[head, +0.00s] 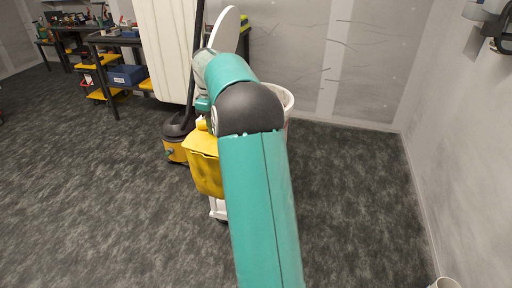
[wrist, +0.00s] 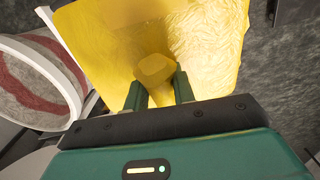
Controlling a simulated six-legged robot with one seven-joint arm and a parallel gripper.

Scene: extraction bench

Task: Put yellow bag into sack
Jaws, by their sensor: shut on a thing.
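The yellow bag (head: 204,168) hangs beside my arm in the head view. It fills the upper middle of the wrist view (wrist: 205,45). My gripper (wrist: 161,88) is shut on the yellow bag, with part of it bunched between the two fingers. A white round-mouthed container, seemingly the sack (wrist: 22,50), stands to the left of the bag in the wrist view, with red and white inside. In the head view its rim (head: 286,97) shows behind my arm, which hides most of it. The bag is outside its mouth.
A black and yellow vacuum cleaner (head: 176,148) stands left of the bag. A white frame (head: 217,209) shows below the bag. A workbench (head: 118,40) with tools is at the back left. A wall (head: 459,130) bounds the right; the floor (head: 90,210) at left is clear.

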